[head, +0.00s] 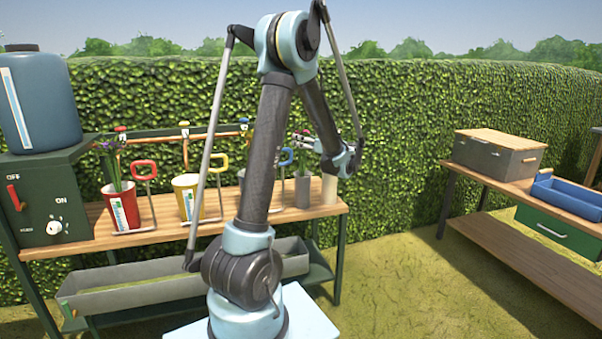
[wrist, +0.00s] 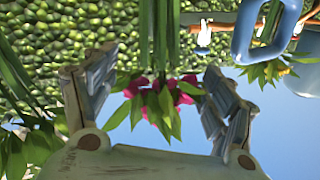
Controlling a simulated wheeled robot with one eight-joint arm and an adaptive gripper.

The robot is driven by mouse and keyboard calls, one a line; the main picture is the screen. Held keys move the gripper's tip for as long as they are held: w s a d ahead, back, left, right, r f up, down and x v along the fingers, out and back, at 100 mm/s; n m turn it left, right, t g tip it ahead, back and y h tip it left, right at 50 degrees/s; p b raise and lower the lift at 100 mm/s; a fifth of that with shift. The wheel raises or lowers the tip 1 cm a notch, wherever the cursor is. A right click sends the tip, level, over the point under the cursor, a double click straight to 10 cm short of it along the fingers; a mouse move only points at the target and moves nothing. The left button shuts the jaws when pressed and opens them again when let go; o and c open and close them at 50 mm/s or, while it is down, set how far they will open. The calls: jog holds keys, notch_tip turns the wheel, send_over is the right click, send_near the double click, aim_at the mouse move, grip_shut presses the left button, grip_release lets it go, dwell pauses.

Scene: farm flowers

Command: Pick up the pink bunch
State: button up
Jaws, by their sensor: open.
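The pink bunch (wrist: 160,90) shows in the wrist view, which is upside down, with deep pink petals, green leaves and green stems running to the top. It appears between the two fingers of my open gripper (wrist: 157,104), one on each side; I cannot tell how deep between them it sits. In the head view my gripper (head: 303,143) is above a grey pot (head: 303,190) on the wooden bench (head: 160,212). The flowers there are small and partly hidden by my gripper.
A red pot (head: 122,207) with purple flowers and a yellow pot (head: 187,196) stand left on the bench. A cream pot (head: 329,188) stands right of the grey one. A blue handle (wrist: 266,32) shows beside the bunch. A hedge (head: 400,140) stands behind.

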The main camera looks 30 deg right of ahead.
jog(key=shift+w+a, duration=0.15)
jog(key=shift+w, duration=0.8)
grip_shut()
notch_tip(320, 180, up, 18)
jog(key=shift+r, duration=0.15)
dwell(0.3)
notch_tip(320, 180, up, 2)
jog(key=shift+r, duration=0.1)
dwell(0.5)
